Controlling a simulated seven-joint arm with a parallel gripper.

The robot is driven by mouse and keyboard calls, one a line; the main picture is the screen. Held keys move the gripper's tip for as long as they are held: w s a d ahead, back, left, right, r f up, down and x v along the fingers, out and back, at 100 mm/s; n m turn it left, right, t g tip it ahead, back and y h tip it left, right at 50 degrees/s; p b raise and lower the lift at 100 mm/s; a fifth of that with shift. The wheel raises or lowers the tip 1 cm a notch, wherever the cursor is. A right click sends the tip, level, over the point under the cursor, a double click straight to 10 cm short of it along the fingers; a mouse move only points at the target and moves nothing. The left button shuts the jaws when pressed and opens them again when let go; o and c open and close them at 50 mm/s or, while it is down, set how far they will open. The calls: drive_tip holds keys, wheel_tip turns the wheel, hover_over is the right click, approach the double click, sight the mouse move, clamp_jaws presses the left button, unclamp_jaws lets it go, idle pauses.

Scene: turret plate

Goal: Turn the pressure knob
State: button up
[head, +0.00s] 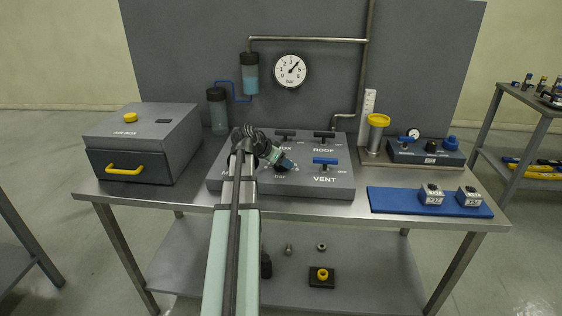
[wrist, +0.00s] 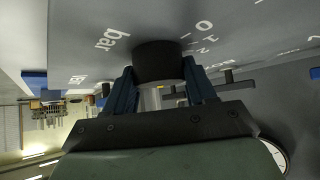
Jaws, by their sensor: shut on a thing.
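The pressure knob (wrist: 160,60) is a black cylinder on the grey turret panel, with "bar" and scale numbers printed around it in the wrist view. My gripper (wrist: 160,80) has its two dark blue fingers on either side of the knob and is shut on it. In the head view my gripper (head: 284,163) is at the panel (head: 325,190), just above the "bar" label, and mostly hides the knob. The round pressure gauge (head: 290,71) on the back board has its needle pointing up and right.
Levers stand close by on the panel, including a blue VENT lever (head: 326,161) and a dark ROOF lever (head: 324,135). A grey box (head: 143,140) with a yellow handle is left. A blue mat (head: 395,200) with two small blocks lies right.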

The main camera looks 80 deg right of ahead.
drive_tip(key=shift+d+m+g+y, duration=0.1)
drive_tip(key=shift+m+g+y, duration=0.35)
drive_tip(key=shift+m, duration=0.55)
drive_tip(key=o, duration=1)
drive_tip(key=v, duration=1.4)
drive_tip(key=shift+d, duration=0.15)
